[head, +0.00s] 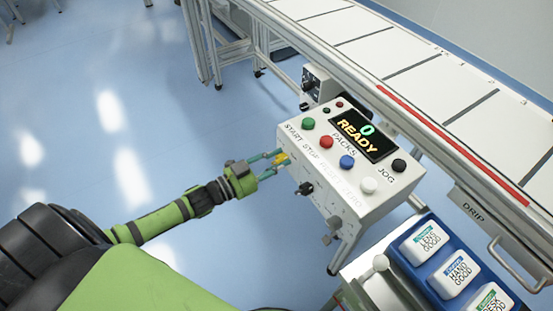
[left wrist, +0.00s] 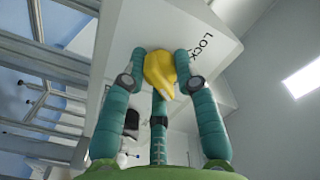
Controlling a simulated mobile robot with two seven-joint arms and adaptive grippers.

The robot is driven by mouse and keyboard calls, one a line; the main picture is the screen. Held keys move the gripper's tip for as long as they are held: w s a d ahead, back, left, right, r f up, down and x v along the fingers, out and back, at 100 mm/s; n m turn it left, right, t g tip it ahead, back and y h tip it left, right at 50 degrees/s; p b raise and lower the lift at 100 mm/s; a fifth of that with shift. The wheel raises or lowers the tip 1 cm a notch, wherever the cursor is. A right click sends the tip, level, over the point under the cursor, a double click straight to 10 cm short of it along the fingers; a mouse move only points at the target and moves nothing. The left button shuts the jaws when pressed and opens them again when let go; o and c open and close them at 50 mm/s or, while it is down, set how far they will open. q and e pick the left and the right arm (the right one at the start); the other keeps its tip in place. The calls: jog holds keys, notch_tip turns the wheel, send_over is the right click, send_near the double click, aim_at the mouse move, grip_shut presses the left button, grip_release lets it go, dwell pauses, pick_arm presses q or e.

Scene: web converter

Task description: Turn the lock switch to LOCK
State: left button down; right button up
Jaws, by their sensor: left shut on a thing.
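The white control box (head: 355,190) has a display reading 0 PACKS READY and several coloured buttons. The yellow lock switch (left wrist: 160,72) is on the box's face in the left wrist view, beside the printed word LOCK (left wrist: 207,43). A little of its yellow also shows in the head view (head: 282,158). My left gripper (left wrist: 160,70) has its two teal fingers on either side of the yellow switch and is shut on it. In the head view the left gripper (head: 274,162) reaches the box's left end. My right gripper is not in view.
A black knob (head: 304,188) and a grey knob (head: 331,232) stick out of the box's near side. The conveyor (head: 420,75) runs behind it. A blue tray (head: 412,268) with labelled packs stands at the lower right.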

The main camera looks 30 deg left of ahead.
pick_arm(q)
jog(key=n+p, duration=0.1)
jog(key=n, duration=0.2)
jog(key=shift+r+n+p, duration=0.15)
jog(key=shift+n+p, duration=0.15)
jog(key=shift+p, duration=0.05)
jog(key=n+p, duration=0.1)
jog(key=n, duration=0.3)
jog(key=shift+a+n, duration=0.1)
jog(key=shift+n, duration=0.2)
jog(key=n, duration=0.3)
jog(key=shift+w+n+p, duration=0.1)
jog(key=shift+n+p, duration=0.2)
jog(key=shift+n, duration=2.2)
jog(key=c, duration=1)
grip_release()
jog(key=shift+f, duration=0.2)
jog(key=shift+o, duration=0.2)
